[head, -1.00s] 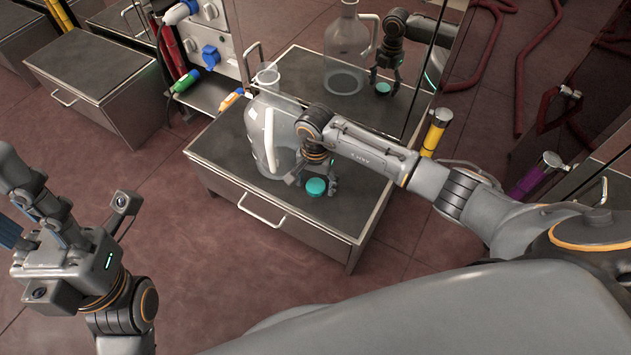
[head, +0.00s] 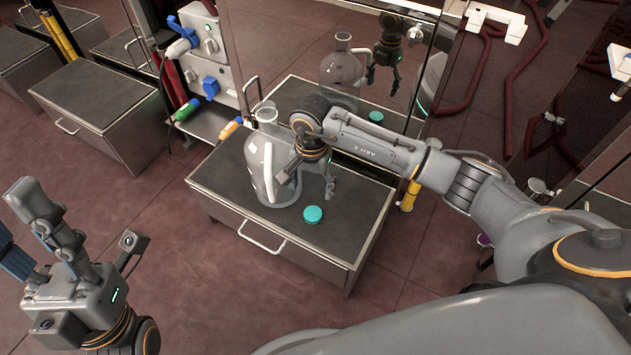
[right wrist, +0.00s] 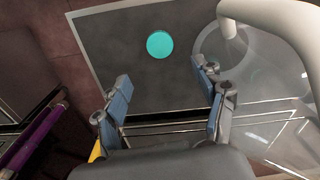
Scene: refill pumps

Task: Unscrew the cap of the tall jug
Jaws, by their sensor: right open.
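The tall clear jug (head: 258,160) with a pale handle stands upright on the metal cabinet, its mouth bare. A round teal cap (head: 313,214) lies on the cabinet top, in front of the jug and to its right. In the right wrist view the cap (right wrist: 160,44) shows beyond my fingertips, with the jug's pale handle (right wrist: 275,22) to the right. My right gripper (head: 313,183) is open and empty above the cabinet top, beside the jug and apart from the cap.
The cabinet top (head: 350,215) has free room to the right of the cap. A reflective panel (head: 390,60) behind it mirrors the jug, cap and gripper. A panel (head: 200,50) with colored connectors stands behind left. Another low cabinet (head: 100,90) stands at far left.

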